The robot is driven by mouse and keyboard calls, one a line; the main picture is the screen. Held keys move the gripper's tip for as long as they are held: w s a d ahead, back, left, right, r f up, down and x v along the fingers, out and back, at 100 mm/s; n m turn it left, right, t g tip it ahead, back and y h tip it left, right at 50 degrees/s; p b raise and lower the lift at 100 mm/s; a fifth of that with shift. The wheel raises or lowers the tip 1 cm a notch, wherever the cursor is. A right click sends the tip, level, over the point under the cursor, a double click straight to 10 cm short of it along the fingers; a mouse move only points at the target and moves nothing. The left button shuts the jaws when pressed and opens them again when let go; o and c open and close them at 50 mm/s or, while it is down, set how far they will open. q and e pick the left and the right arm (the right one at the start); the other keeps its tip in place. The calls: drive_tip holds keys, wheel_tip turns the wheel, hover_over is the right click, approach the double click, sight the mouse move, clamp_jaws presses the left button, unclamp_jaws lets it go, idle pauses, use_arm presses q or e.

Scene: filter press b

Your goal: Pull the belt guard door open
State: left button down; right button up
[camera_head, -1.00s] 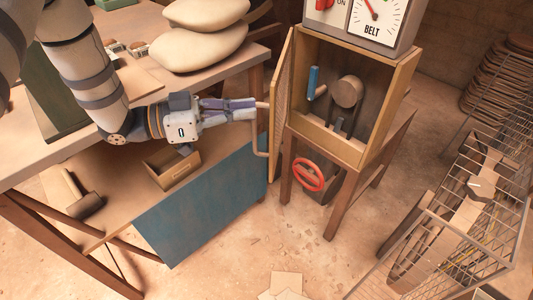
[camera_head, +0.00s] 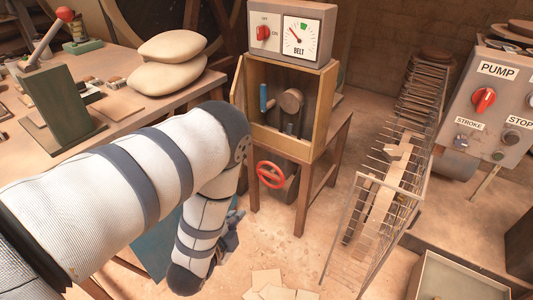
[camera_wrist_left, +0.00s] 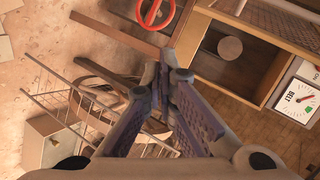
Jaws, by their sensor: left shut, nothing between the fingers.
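The belt guard door (camera_head: 238,84) stands open at the left side of the wooden cabinet (camera_head: 325,108). It shows as a narrow strip in the head view, its lower part hidden behind my left arm. In the left wrist view its mesh panel (camera_wrist_left: 278,22) is at the upper right. The cabinet's open front shows a blue handle (camera_head: 264,97) and a round pulley (camera_head: 291,102). My left gripper (camera_head: 230,236) is low in front of the cabinet, mostly behind my arm. In the left wrist view its fingers (camera_wrist_left: 166,76) are shut and empty, apart from the door.
A red handwheel (camera_head: 271,175) sits below the cabinet, and the belt dial box (camera_head: 290,33) is on top. A wire cage (camera_head: 385,205) stands to the right, with a pump panel (camera_head: 490,105) beyond. The workbench (camera_head: 125,110) with sacks (camera_head: 166,62) is at the left.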

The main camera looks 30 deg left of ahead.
use_arm(q)
drive_tip(key=w+a+r+m+t, duration=0.1)
drive_tip(key=w+r+m+t, duration=0.5)
drive_tip(key=r, duration=0.5)
drive_tip(key=w+a+n+g, duration=0.1)
drive_tip(key=w+a+n, duration=0.1)
drive_tip(key=w+a, duration=0.3)
drive_tip(key=w, duration=0.3)
drive_tip(key=shift+w+a+f, duration=0.2)
drive_tip(key=shift+w+f, duration=0.05)
drive_tip(key=shift+w, duration=0.05)
use_arm(e)
drive_tip(key=shift+w+r, duration=0.1)
drive_tip(key=shift+w, duration=0.05)
drive_tip(key=shift+a, duration=0.1)
